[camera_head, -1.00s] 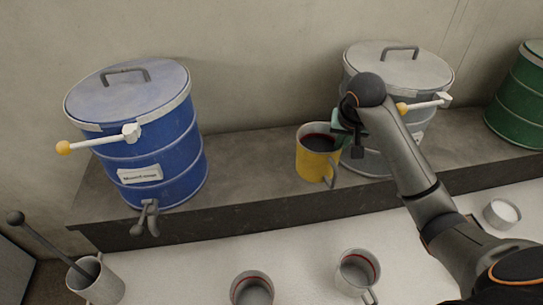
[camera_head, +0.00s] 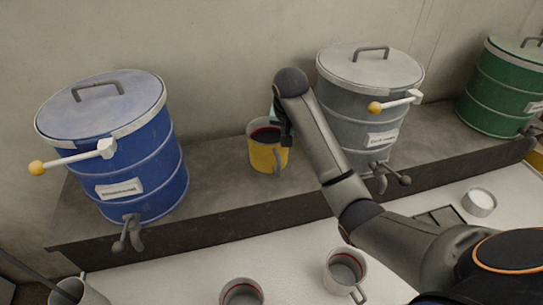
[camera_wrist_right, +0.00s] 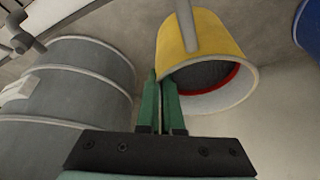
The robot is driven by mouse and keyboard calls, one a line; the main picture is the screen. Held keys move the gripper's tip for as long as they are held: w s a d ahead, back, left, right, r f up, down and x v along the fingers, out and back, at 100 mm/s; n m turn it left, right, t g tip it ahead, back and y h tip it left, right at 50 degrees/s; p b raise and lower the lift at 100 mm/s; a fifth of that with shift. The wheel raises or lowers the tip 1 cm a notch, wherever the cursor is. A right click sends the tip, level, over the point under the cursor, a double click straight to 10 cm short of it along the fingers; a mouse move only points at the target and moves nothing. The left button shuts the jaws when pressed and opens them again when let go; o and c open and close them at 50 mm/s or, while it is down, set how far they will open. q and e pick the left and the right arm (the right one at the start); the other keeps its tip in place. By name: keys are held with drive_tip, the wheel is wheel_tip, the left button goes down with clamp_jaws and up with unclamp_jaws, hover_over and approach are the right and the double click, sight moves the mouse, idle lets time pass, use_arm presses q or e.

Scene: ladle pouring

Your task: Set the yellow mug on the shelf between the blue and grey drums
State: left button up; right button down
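The yellow mug (camera_head: 264,158) is upright over the shelf (camera_head: 215,180), in the gap between the blue drum (camera_head: 125,165) and the grey drum (camera_head: 355,120). It has a red ring inside a dark interior. I cannot tell whether its base touches the shelf. My right gripper (camera_head: 279,125) is at the mug's right rim. In the right wrist view its green fingers (camera_wrist_right: 162,90) are close together on the wall of the mug (camera_wrist_right: 205,60), with the grey drum (camera_wrist_right: 70,85) beside them. My left gripper is not in view.
A green drum (camera_head: 505,85) stands at the far right of the shelf. Two grey mugs (camera_head: 345,272) (camera_head: 240,293) and a small white-filled cup (camera_head: 480,202) are on the white counter (camera_head: 200,260) below. Tap levers (camera_head: 130,235) jut out at the drum fronts. The shelf is clear around the yellow mug.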

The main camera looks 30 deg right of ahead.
sight(270, 156)
drive_tip(key=w+a+f, duration=0.2)
drive_tip(key=f, duration=0.1)
drive_tip(key=w+a+f, duration=0.1)
drive_tip(key=f, duration=0.1)
drive_tip(key=shift+w+f, duration=0.1)
drive_tip(key=shift+f, duration=1.6)
drive_tip(key=c, duration=1.4)
unclamp_jaws()
drive_tip(key=shift+f, duration=0.2)
drive_tip(key=o, duration=0.3)
drive_tip(key=v, duration=1.2)
drive_tip(key=shift+r, duration=0.25)
